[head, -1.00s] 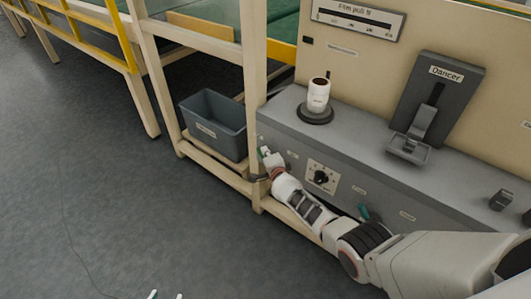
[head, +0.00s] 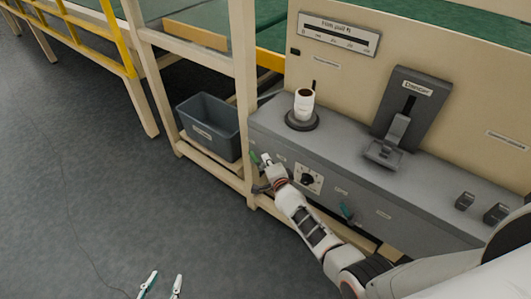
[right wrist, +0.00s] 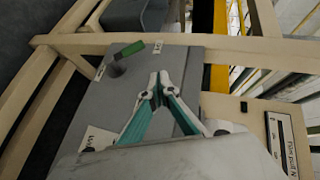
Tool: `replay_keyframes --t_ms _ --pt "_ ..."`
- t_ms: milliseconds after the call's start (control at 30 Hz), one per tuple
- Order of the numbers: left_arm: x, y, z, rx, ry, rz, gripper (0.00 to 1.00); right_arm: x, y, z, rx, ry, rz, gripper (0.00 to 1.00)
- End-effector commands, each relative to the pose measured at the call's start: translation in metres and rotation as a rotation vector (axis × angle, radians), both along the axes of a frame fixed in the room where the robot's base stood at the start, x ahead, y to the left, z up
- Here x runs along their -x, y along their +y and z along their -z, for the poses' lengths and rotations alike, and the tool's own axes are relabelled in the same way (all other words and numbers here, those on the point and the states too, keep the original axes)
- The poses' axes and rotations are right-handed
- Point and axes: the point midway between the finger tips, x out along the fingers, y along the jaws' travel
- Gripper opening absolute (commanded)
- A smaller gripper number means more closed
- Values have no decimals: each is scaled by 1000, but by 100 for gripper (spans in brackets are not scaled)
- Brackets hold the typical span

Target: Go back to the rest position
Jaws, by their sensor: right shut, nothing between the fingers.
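My right gripper (head: 266,158) is at the left end of the grey console's (head: 355,205) front face, just right of a small green-handled lever (head: 254,158). In the right wrist view its fingers (right wrist: 160,77) meet at the tips, with nothing between them. The green lever (right wrist: 133,48) shows beyond and left of the fingertips there, apart from them. My left gripper (head: 165,277) shows only its two fingers at the bottom edge of the head view. They stand apart, empty, over the floor.
A round knob (head: 308,179) and another green handle (head: 346,210) are on the console front. A white cup-like roll (head: 303,107) and the Dancer unit (head: 410,110) stand on top. A grey bin (head: 207,128) sits in the frame at left. The floor (head: 90,200) is clear.

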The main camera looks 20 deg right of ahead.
Motion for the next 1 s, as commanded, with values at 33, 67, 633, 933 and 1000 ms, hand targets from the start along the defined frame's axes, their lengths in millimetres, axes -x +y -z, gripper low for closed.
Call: replay_keyframes --t_ms 33,67,633,933,1000 --pt "1 3 -1 -4 8 -5 40 4 0 -4 -1 1 1 0" --pt "2 5 1 -7 14 -7 40 6 0 -4 -1 1 1 0" --pt "8 11 12 -14 37 -20 40 10 0 -5 0 1 1 0" --pt "6 9 8 -10 29 -21 40 49 -8 12 159 9 -80 0" --pt "7 9 8 -10 29 -21 40 79 -11 22 282 16 -148 0"
